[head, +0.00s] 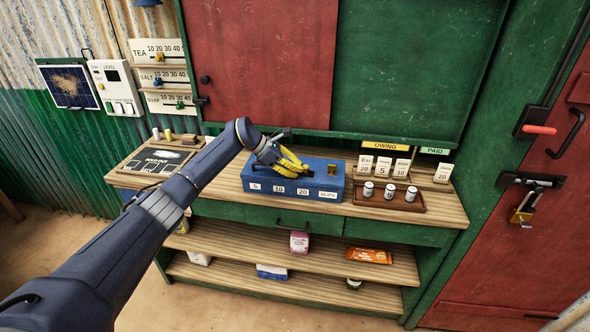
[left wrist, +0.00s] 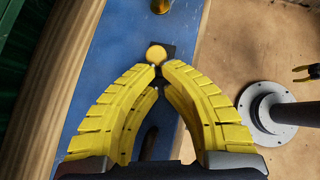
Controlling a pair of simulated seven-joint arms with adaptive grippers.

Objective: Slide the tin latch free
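The blue tin (head: 262,184) stands on the wooden counter, its front labelled 5, 10, 20 and SLIPS; its blue top (left wrist: 110,105) fills the left middle of the left wrist view. A round yellow knob on a dark plate, seemingly the latch (left wrist: 156,52), sits near the tin's edge. My left gripper (head: 303,171) is over the tin; in the wrist view its yellow fingertips (left wrist: 159,69) nearly meet, just short of the knob. I see no clear grip on it; the head view hides the knob behind the fingers.
A brass-coloured piece (head: 331,169) is at the tin's right end. To the right stand a brown tray (head: 376,203) with several small jars and upright price cards (head: 383,167). A board (head: 158,163) lies at the counter's left. A padlock (head: 521,214) hangs on the red door.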

